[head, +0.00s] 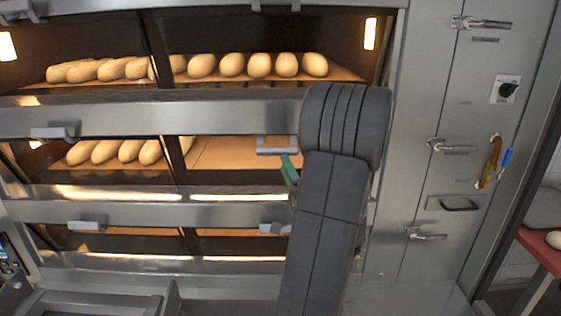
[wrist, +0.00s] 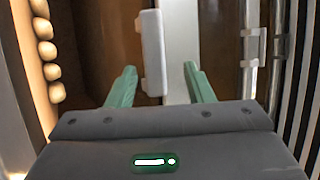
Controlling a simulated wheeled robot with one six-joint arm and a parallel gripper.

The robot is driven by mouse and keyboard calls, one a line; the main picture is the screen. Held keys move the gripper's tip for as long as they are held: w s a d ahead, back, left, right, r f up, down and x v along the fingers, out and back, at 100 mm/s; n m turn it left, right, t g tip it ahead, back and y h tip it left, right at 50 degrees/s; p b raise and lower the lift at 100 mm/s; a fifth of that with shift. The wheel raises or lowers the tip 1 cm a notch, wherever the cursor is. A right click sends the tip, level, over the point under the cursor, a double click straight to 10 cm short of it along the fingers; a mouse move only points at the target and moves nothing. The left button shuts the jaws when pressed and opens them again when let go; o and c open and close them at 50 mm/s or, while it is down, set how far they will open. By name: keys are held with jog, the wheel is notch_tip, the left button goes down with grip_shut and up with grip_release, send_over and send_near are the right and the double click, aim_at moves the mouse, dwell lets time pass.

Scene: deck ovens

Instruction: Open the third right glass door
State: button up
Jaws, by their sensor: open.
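The oven has stacked decks of glass doors in left and right columns. A right-column door handle (head: 277,145) sits on the steel bar above the middle deck's right glass (head: 235,153); I cannot tell which number this door is from the top. In the wrist view a pale bar handle (wrist: 152,52) lies between the fingers of my gripper (wrist: 160,72), with a gap on each side. My gripper is open and holds nothing. In the head view one green finger of my gripper (head: 290,170) shows just below that handle; my arm hides the rest. The doors in view look shut.
A lower right handle (head: 275,228) is on the bar below, also in the wrist view (wrist: 250,48). Loaves (head: 260,65) lie behind the upper glass. A steel side panel (head: 440,110) with latches stands right. A red surface (head: 545,250) is at the far right.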

aim_at(280, 153)
jog(key=b+v, duration=0.2)
jog(key=v, duration=0.6)
jog(key=shift+w, duration=0.1)
jog(key=p+x, duration=0.5)
jog(key=x, duration=0.9)
jog(key=shift+r, duration=0.15)
jog(key=shift+w+f+n+y, duration=0.1)
jog(key=shift+f+n+y, duration=0.15)
jog(key=shift+n+y, duration=0.05)
jog(key=shift+r, duration=0.1)
